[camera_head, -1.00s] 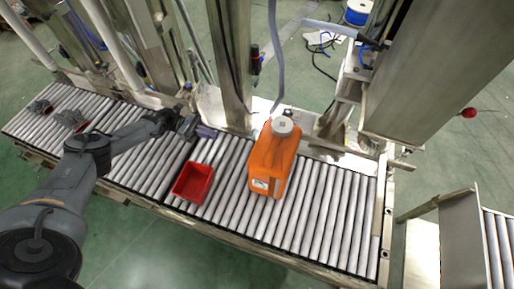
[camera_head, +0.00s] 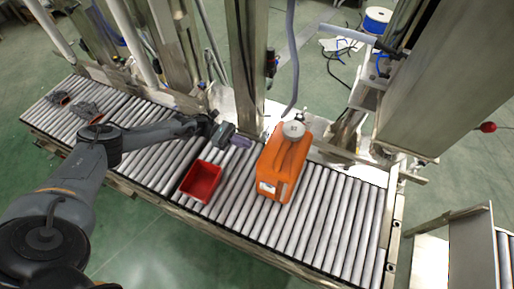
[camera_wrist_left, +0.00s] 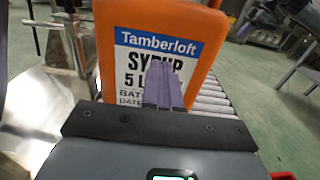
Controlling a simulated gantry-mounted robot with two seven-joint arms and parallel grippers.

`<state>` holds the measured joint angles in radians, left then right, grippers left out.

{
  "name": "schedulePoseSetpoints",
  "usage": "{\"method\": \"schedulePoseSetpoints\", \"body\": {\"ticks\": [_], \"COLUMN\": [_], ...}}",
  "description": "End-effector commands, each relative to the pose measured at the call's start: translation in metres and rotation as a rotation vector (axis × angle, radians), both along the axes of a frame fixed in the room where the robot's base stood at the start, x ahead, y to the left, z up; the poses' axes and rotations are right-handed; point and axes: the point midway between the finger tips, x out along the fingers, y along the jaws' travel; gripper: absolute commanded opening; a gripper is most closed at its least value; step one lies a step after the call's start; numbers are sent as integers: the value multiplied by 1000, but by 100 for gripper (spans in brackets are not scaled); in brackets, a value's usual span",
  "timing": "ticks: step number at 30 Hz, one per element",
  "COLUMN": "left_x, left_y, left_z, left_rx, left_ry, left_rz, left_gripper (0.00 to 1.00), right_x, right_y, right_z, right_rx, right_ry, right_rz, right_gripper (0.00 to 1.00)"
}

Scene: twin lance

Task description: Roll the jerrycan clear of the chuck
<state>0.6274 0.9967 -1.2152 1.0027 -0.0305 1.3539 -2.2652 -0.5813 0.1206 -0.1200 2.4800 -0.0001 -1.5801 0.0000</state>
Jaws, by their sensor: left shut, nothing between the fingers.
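The orange jerrycan (camera_head: 283,168) stands upright on the roller conveyor (camera_head: 330,215). Its white label (camera_wrist_left: 140,72), reading "Tamberloft SYRUP", faces the left wrist camera. A grey round piece (camera_head: 293,130) is over the jerrycan's top; I cannot tell whether it is the cap or the chuck. My left gripper (camera_head: 241,141) is shut and empty, left of the jerrycan. In the left wrist view its purple fingers (camera_wrist_left: 163,88) lie together in front of the label. A small gap shows in the head view. My right gripper is out of view.
A red bin (camera_head: 201,182) sits on the rollers left of the jerrycan. Steel posts (camera_head: 247,65) and a hanging grey hose (camera_head: 291,60) stand behind it. Dark items (camera_head: 87,108) lie at the conveyor's far left. Rollers right of the jerrycan are clear.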

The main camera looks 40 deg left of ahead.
Motion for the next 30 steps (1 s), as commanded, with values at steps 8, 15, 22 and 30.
{"method": "schedulePoseSetpoints", "body": {"ticks": [8,15,22,30], "left_x": [9,14,15,15], "left_y": [-30,-45,-48,-48], "left_z": [-1,0,0,0], "left_rx": [0,1,0,0], "left_ry": [-2,-2,-1,-1], "left_rz": [-2,-1,0,0], "left_gripper": [0,0,0,0], "right_x": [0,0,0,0], "right_y": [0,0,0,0], "right_z": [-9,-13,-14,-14], "right_rx": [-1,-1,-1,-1], "right_ry": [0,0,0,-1], "right_rz": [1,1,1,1], "right_gripper": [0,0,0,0]}}
